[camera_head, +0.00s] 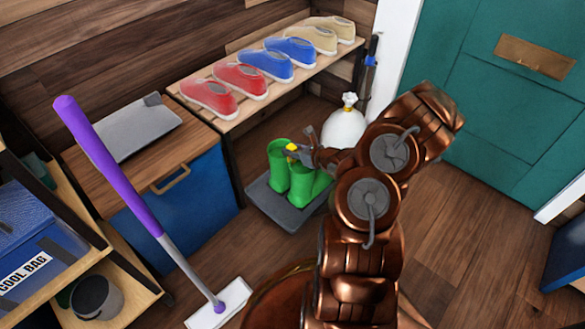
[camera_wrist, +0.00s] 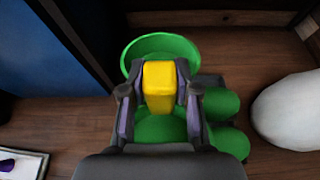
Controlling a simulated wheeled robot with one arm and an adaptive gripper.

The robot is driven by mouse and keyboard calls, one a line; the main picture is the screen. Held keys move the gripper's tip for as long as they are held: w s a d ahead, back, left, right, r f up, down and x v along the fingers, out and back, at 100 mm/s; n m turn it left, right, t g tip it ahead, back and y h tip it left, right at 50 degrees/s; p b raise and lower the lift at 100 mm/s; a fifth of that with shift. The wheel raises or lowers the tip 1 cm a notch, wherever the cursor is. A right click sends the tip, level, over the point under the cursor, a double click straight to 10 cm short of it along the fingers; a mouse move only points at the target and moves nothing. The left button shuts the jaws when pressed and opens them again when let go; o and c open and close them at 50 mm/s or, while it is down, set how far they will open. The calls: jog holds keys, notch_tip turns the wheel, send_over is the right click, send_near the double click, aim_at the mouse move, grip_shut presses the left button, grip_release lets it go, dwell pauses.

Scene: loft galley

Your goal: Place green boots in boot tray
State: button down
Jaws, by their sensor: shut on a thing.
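The green boots (camera_head: 279,168) stand upright over the dark grey boot tray (camera_head: 277,212) on the floor below the shoe bench. I cannot tell whether their soles fully touch it. My gripper (camera_head: 297,152) is at the top of the boots, reaching in from the right. In the wrist view my gripper (camera_wrist: 158,95) is shut on a yellow grip piece (camera_wrist: 159,82) of the boots, with a finger on each side. A round green boot opening (camera_wrist: 160,42) shows behind it. My gripper and arm hide part of the boots and tray.
A shoe bench (camera_head: 246,109) with red, blue and tan shoes stands behind the tray. A white bag (camera_head: 343,128) is beside it. A blue cabinet (camera_head: 175,215) is at left. A purple-handled mop (camera_head: 110,160) leans in front.

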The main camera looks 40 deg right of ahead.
notch_tip(320, 180, down, 6)
jog(key=shift+f+b, duration=0.1)
jog(key=shift+b, duration=0.95)
jog(key=c, duration=0.9)
grip_release()
jog(key=shift+o, duration=0.2)
